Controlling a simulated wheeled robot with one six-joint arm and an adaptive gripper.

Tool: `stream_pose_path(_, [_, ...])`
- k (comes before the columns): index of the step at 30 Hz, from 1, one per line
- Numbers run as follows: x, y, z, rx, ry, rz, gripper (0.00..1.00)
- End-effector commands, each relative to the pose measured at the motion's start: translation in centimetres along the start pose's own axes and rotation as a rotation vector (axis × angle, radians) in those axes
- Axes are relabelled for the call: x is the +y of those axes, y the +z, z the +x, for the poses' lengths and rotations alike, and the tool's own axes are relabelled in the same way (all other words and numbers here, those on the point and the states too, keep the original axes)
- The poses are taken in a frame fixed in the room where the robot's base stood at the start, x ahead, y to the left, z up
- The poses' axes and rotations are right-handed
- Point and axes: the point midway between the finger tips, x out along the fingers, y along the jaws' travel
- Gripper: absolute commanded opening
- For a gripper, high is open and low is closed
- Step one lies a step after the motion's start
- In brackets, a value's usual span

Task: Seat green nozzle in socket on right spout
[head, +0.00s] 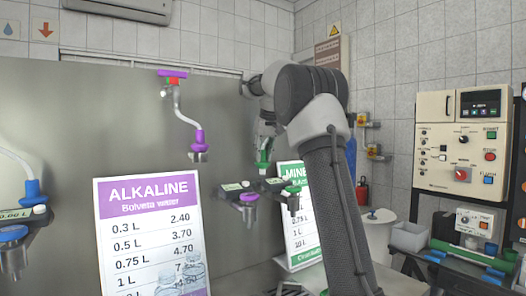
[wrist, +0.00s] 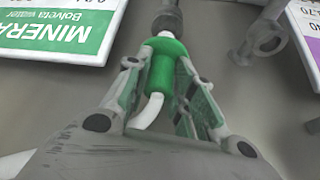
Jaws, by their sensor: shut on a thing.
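My gripper (wrist: 168,110) is shut on the green nozzle (wrist: 163,68), its fingers on both sides of the green body. The nozzle's bent white tube (wrist: 147,113) points back toward the wrist camera. Its far end, with a pale collar, is in line with a dark grey cylindrical fitting (wrist: 168,20) at the top of the wrist view. I cannot tell whether they touch or whether this is the right spout's socket. In the head view my gripper (head: 264,148) is partly behind my arm, with the green nozzle (head: 263,157) at its lower end.
A second grey fitting (wrist: 264,42) is at the upper right in the wrist view. An ALKALINE sign (head: 150,235) stands left; a green MINERAL sign (head: 300,255) is partly behind my arm.

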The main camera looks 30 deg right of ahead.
Motion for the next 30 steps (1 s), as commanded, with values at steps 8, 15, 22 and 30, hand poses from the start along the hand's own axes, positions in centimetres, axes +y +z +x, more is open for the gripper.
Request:
stream_pose_path(8, [-0.01,0.2,0.4,-0.001,0.0,0.0,0.0])
stream_pose_path(15, [0.0,0.19,0.39,-0.001,0.0,0.0,0.0])
stream_pose_path(22, [0.02,0.33,0.76,0.0,0.0,0.0,0.0])
stream_pose_path(30, [0.03,0.41,0.94,0.0,0.0,0.0,0.0])
